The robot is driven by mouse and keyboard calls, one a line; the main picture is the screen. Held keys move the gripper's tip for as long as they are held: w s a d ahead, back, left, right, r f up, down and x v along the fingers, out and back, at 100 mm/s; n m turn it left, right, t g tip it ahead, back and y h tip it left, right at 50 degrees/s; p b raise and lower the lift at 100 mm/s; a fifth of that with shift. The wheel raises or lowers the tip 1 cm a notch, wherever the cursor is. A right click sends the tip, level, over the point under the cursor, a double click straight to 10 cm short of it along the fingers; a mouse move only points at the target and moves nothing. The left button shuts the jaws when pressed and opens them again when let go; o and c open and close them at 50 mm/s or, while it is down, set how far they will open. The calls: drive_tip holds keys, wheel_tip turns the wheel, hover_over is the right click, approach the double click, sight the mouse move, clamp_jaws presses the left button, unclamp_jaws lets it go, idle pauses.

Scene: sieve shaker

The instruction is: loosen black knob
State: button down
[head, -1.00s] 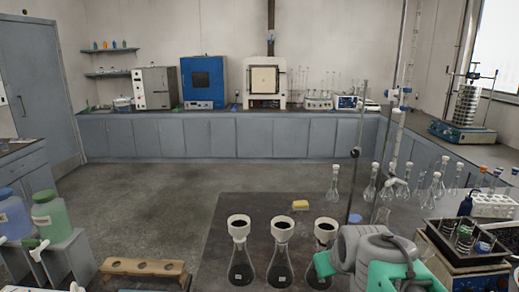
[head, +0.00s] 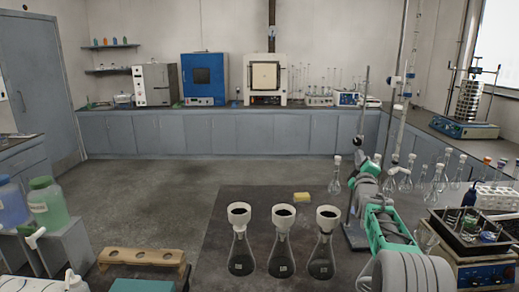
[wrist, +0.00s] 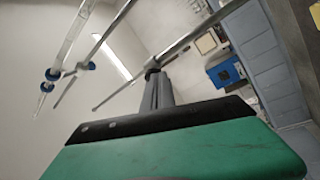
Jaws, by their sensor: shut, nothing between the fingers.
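A small black knob (head: 358,141) sits on the upright metal rod (head: 364,105) of a stand on the dark bench. In the wrist view the dark knob (wrist: 152,68) shows on the rod, right at the tips of my gripper (wrist: 156,84). The grey fingers are shut together with nothing between them. They look very close to the knob; I cannot tell whether they touch it.
Three flasks with funnels (head: 282,250) stand left of my arm, with a yellow sponge (head: 301,197) behind. A burette (head: 400,95) rises to the right. Volumetric flasks (head: 440,175) and a black-topped apparatus (head: 475,245) crowd the right. The sieve shaker (head: 465,128) stands far right.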

drive_tip(key=shift+w+d+b, duration=0.7)
drive_tip(key=shift+w+d, duration=0.25)
drive_tip(key=shift+w, duration=0.3)
drive_tip(key=shift+a+r, duration=0.1)
drive_tip(key=shift+r, duration=0.15)
drive_tip(key=shift+s+d+r+b, duration=0.2)
drive_tip(key=shift+r+b, duration=0.25)
drive_tip(key=shift+b, duration=1.05)
drive_tip(key=shift+s+d+r+b, duration=0.1)
drive_tip(key=shift+d+r+b, duration=0.1)
drive_tip(key=shift+r+b, duration=0.3)
drive_tip(key=shift+s+d+r+b, duration=0.1)
drive_tip(key=shift+d+r+b, duration=0.05)
drive_tip(key=shift+r+b, duration=0.3)
drive_tip(key=shift+f, duration=0.25)
drive_tip(key=s+a+b, duration=0.1)
drive_tip(key=b, duration=0.2)
drive_tip(key=s+a+b, duration=0.1)
drive_tip(key=s+b, duration=0.1)
drive_tip(key=b, duration=0.1)
drive_tip(key=s+a+b, duration=0.1)
drive_tip(key=s+b, duration=0.1)
drive_tip(key=b, duration=0.2)
drive_tip(key=shift+f, duration=0.1)
